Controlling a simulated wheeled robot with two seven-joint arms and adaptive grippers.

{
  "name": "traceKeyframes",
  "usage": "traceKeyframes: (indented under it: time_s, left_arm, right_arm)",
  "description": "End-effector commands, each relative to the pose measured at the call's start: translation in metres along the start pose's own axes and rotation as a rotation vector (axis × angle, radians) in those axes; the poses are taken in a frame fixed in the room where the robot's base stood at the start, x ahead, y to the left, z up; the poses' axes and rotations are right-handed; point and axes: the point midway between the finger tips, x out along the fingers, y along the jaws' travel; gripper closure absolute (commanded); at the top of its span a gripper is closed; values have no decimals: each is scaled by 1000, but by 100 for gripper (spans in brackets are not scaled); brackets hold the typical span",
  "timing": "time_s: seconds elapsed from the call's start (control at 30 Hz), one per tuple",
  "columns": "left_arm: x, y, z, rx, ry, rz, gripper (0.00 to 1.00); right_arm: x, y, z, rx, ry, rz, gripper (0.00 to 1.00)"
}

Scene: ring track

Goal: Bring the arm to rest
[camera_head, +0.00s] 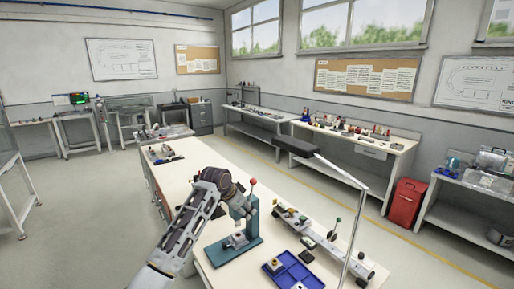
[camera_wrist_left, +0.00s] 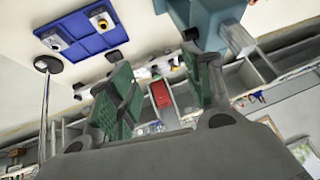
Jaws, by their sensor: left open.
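My left arm rises from the bottom of the head view, and its dark left gripper (camera_head: 232,190) is over the workbench (camera_head: 195,175), close to the teal press. In the left wrist view, the gripper (camera_wrist_left: 163,90) is open, its green-padded fingers apart with nothing between them. The teal press (camera_head: 246,222) stands upright with a red-knobbed lever; part of it shows at the top of the left wrist view (camera_wrist_left: 205,22). I cannot tell whether the gripper touches it. My right gripper is not in view.
A blue tray (camera_head: 280,283) holding small parts lies near the bench front. A rail fixture (camera_head: 325,243) and a dark-headed lamp with a silver pole (camera_head: 356,228) are to the right. Bare bench lies left of the press. A red bin (camera_head: 405,203) stands by the wall.

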Motion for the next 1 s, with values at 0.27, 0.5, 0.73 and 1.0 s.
traceKeyframes:
  time_s: [0.27, 0.5, 0.73, 1.0]
  left_arm:
    - [20, 30, 48, -64, -21, 13, 49]
    - [31, 55, 89, -123, -41, 15, 49]
    - [35, 78, 129, -182, -61, 13, 49]
    - [35, 105, 176, -255, -89, 4, 49]
  right_arm:
    - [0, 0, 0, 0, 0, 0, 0]
    - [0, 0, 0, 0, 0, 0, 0]
    - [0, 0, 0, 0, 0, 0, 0]
    - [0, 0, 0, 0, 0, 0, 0]
